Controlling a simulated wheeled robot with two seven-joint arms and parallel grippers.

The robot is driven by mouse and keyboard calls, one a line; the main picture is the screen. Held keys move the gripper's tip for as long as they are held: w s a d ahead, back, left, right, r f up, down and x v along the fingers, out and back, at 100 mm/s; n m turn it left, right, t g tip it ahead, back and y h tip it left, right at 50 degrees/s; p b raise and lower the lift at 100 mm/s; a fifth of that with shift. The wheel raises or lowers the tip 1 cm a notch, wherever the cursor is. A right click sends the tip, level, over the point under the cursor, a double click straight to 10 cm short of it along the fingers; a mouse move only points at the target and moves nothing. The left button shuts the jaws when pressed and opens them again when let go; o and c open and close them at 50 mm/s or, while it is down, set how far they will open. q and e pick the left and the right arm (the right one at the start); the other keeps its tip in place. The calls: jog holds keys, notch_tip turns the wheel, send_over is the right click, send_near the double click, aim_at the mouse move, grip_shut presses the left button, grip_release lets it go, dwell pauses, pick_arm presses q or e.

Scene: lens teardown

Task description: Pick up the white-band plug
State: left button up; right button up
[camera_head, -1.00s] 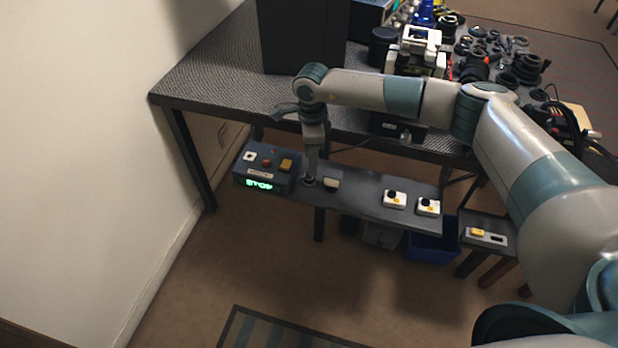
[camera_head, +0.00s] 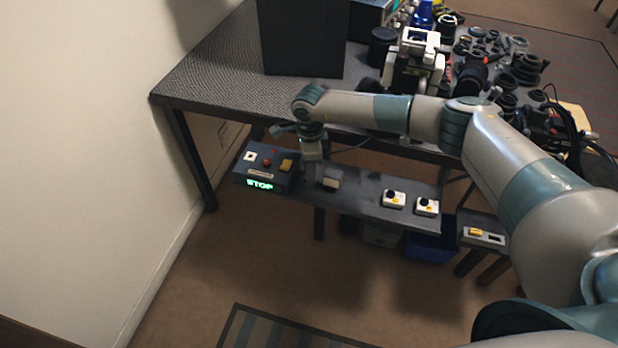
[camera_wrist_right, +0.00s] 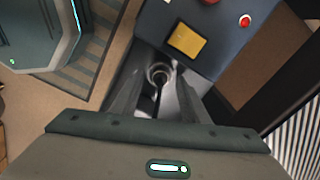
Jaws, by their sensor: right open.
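My right gripper (camera_head: 311,178) points down at the left part of the narrow dark shelf, just right of the control box. In the right wrist view its two fingers (camera_wrist_right: 158,88) are open. A small round plug-like piece (camera_wrist_right: 160,74) with a pale ring and dark centre is between the fingertips there; I see no clear grip on it. I cannot tell for sure that it is the white-band plug. The gripper hides this spot in the head view. My left gripper is out of view.
A control box (camera_head: 264,173) with a green STOP display is close on the left. The cluttered worktable (camera_head: 210,75) stands behind.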

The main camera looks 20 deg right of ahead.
jog(key=shift+c, duration=0.5)
grip_shut()
jog(key=shift+r, duration=0.6)
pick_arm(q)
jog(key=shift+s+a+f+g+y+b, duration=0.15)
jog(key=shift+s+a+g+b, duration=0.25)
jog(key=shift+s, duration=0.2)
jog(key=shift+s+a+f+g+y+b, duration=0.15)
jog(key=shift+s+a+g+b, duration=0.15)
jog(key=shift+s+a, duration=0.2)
pick_arm(e)
notch_tip(320, 180, up, 9)
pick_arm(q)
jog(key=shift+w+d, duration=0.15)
pick_arm(e)
jog(key=shift+f, duration=0.1)
